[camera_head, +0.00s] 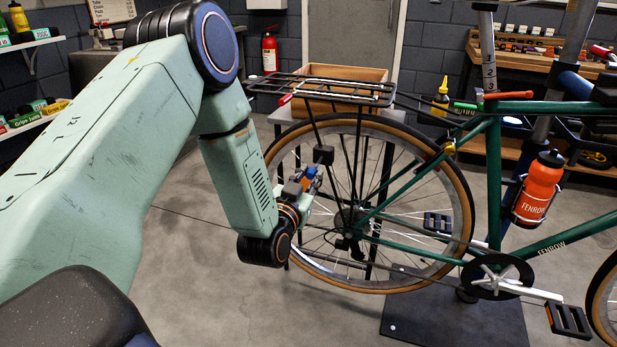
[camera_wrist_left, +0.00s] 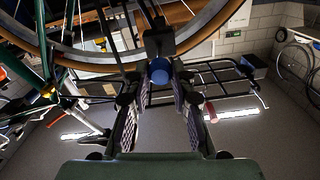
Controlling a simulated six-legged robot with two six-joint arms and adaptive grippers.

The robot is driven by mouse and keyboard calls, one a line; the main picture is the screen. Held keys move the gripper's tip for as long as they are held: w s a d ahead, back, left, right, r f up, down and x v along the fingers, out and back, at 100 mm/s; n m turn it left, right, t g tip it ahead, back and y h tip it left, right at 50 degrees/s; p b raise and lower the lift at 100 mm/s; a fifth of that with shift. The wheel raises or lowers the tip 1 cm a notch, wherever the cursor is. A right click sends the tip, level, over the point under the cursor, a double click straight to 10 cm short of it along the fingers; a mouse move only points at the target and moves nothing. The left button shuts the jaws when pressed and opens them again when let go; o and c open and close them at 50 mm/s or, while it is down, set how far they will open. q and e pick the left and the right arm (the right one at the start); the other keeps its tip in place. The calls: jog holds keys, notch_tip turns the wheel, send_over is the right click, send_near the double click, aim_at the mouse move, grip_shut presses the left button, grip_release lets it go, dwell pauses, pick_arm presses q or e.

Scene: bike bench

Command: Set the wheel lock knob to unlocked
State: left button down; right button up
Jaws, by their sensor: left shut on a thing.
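The green bike's rear wheel (camera_head: 462,190) stands right of my left arm in the head view. A small dark block (camera_head: 323,155) sits on a strut beside the wheel. It also shows in the left wrist view (camera_wrist_left: 158,42), with a round blue knob (camera_wrist_left: 160,72) on its near face. My left gripper (camera_head: 308,179) is at the wheel's near side. In the left wrist view its two fingers (camera_wrist_left: 161,88) lie on either side of the blue knob, shut on it. I cannot read the knob's setting. My right gripper is in neither view.
The rear rack (camera_head: 335,91) is above the gripper, and the wheel spokes are close behind it. The chainstay and pedal (camera_head: 438,222) are to the right. A grey bench (camera_head: 283,115) stands behind the wheel. The floor (camera_head: 215,270) in front is clear.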

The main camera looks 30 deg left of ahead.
pick_arm(q)
jog(key=shift+s+f, duration=0.2)
jog(key=shift+f, duration=0.15)
jog(key=c, duration=1.5)
grip_release()
jog(key=shift+c, duration=0.2)
jog(key=shift+o, duration=1.4)
jog(key=shift+r, duration=0.2)
jog(key=shift+o, duration=0.7)
jog(key=shift+w, duration=0.2)
jog(key=v, duration=1.2)
